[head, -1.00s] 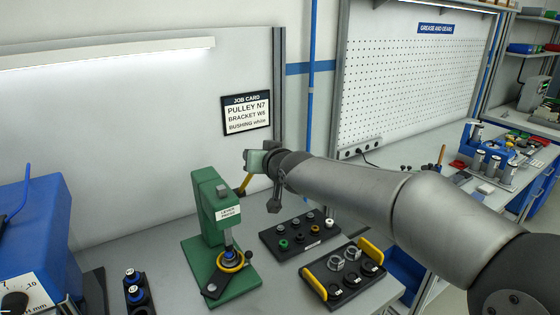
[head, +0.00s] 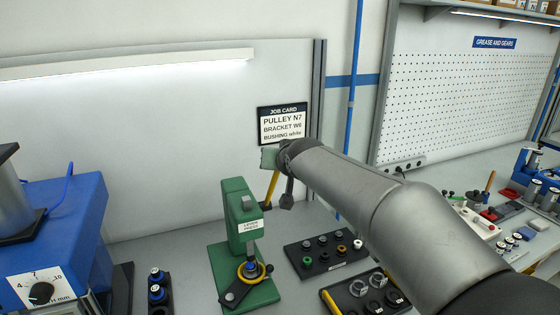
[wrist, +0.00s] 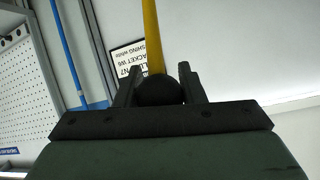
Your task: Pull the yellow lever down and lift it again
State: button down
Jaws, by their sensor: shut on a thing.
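The green lever press (head: 240,230) stands on the bench, left of my arm. Its yellow lever (head: 272,187) rises steeply from the press's right side to my gripper (head: 274,158). In the wrist view the yellow lever (wrist: 152,40) ends in a black ball knob (wrist: 159,91) between my two dark fingers (wrist: 159,88), which are shut on it. In the head view my wrist hides the knob and most of the fingers. A yellow ring-shaped part (head: 251,271) sits on the press base under the ram.
A black tray (head: 326,254) of small bushings lies right of the press, with a yellow-handled tray (head: 366,292) in front of it. A blue machine (head: 60,240) stands at the left. A job card (head: 284,125) hangs on the wall behind.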

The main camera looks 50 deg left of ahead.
jog(key=c, duration=1.1)
grip_release()
jog(key=shift+a+r, duration=0.15)
jog(key=shift+r, duration=0.25)
jog(key=shift+o, duration=0.8)
jog(key=shift+a+f, duration=0.1)
jog(key=shift+f, duration=0.05)
jog(key=shift+f, duration=0.1)
jog(key=b+v, duration=0.6)
jog(key=v, duration=1.1)
jog(key=shift+d, duration=0.3)
